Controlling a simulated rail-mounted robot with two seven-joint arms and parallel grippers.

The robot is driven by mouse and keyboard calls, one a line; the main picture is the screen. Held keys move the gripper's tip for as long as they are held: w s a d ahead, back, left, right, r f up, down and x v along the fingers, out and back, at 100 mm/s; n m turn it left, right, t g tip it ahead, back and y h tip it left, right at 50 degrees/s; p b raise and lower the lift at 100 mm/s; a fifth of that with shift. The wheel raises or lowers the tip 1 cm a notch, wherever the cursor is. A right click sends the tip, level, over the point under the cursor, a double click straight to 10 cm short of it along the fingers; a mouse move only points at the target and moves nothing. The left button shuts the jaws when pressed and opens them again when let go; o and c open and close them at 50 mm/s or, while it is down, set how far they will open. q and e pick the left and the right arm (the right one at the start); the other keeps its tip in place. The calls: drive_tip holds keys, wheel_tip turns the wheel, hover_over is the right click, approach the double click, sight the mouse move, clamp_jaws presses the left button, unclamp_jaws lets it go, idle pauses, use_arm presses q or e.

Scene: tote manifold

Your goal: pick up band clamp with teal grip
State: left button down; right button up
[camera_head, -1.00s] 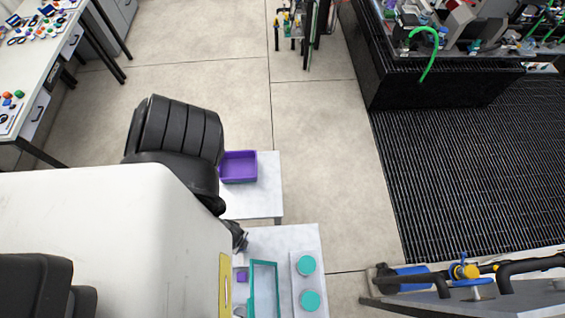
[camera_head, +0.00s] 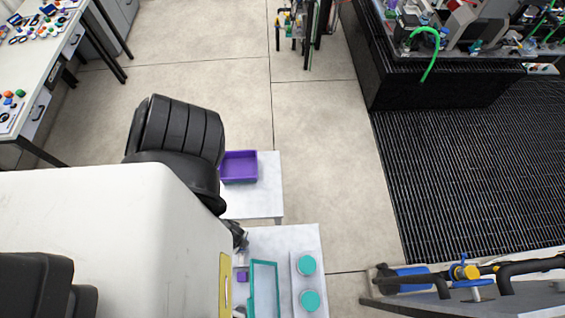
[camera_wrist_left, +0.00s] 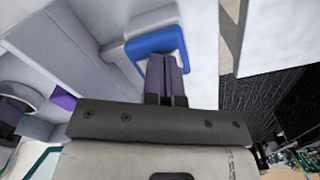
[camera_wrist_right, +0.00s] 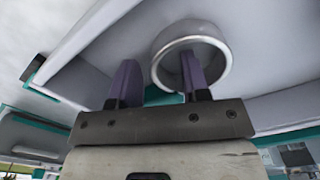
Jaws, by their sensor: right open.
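The band clamp shows in the right wrist view as a grey metal ring (camera_wrist_right: 212,44) with a teal part (camera_wrist_right: 165,99) low beside it, partly hidden by a finger. My right gripper (camera_wrist_right: 158,75) is open. One finger reaches across the ring's opening and the other is outside it to the left. I cannot tell whether either finger touches the ring. In the left wrist view my left gripper (camera_wrist_left: 164,76) has its two purple fingers together, with nothing visible between them, in front of a blue-rimmed piece (camera_wrist_left: 152,42). I cannot make out the clamp in the head view.
In the head view a purple tray (camera_head: 239,168) stands on a white table. A nearer table holds a teal frame (camera_head: 264,290) and a white strip with two teal discs (camera_head: 309,300). A pipe assembly (camera_head: 440,280) is at the lower right. The floor between is clear.

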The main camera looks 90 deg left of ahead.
clamp_jaws()
idle(0.5)
drive_tip(key=shift+r, duration=0.1)
wheel_tip(320, 180, up, 12)
drive_tip(key=s, duration=0.9)
drive_tip(key=shift+r, duration=0.2)
idle(0.9)
drive_tip(key=shift+s, duration=0.15)
